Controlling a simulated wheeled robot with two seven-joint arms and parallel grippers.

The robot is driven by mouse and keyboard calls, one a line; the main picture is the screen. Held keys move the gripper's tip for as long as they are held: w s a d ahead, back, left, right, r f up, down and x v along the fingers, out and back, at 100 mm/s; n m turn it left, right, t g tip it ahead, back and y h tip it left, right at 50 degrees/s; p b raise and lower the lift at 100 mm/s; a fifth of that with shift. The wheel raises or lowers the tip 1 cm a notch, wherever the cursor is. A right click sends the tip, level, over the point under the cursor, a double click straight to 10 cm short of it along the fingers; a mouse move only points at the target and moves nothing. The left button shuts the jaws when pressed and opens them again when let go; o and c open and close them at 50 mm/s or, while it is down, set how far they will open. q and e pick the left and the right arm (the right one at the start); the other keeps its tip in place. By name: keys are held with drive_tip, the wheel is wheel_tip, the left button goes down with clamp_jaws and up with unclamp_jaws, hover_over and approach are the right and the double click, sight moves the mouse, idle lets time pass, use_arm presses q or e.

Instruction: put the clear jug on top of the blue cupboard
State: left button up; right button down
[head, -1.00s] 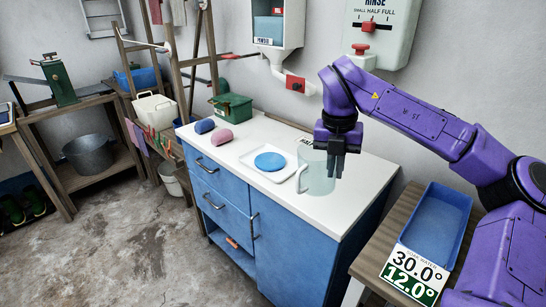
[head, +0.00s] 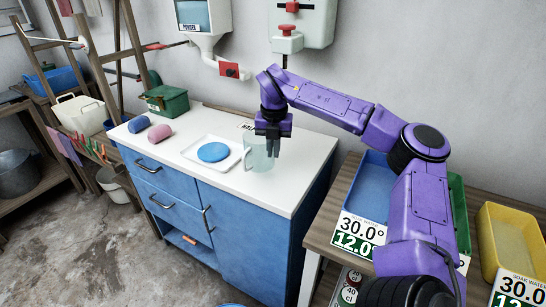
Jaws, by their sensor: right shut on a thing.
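The clear jug (head: 261,158) is a see-through vessel with a handle on its left side. It is upright at the white top of the blue cupboard (head: 245,232), near the right part of that top. From this angle I cannot tell whether its base touches the top. My right gripper (head: 273,150) points down at the jug's upper right side and is shut on it. The gripper's fingers hide part of the jug's rim. My left gripper is not in view.
A white tray (head: 190,151) with a round blue thing (head: 213,152) lies left of the jug. Blue (head: 138,124) and pink (head: 160,133) lumps and a green box (head: 166,99) are further left. A blue basin (head: 366,192) and a yellow basin (head: 512,235) stand on the right-hand table.

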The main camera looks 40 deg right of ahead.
drive_tip(key=f, duration=0.4)
drive_tip(key=shift+w+d, duration=0.25)
drive_tip(key=shift+w, duration=0.05)
drive_tip(key=c, duration=1.2)
unclamp_jaws()
drive_tip(key=shift+c, duration=0.2)
drive_tip(key=r, duration=1.2)
drive_tip(key=shift+s+a+p, duration=0.2)
drive_tip(key=shift+s+p, duration=0.1)
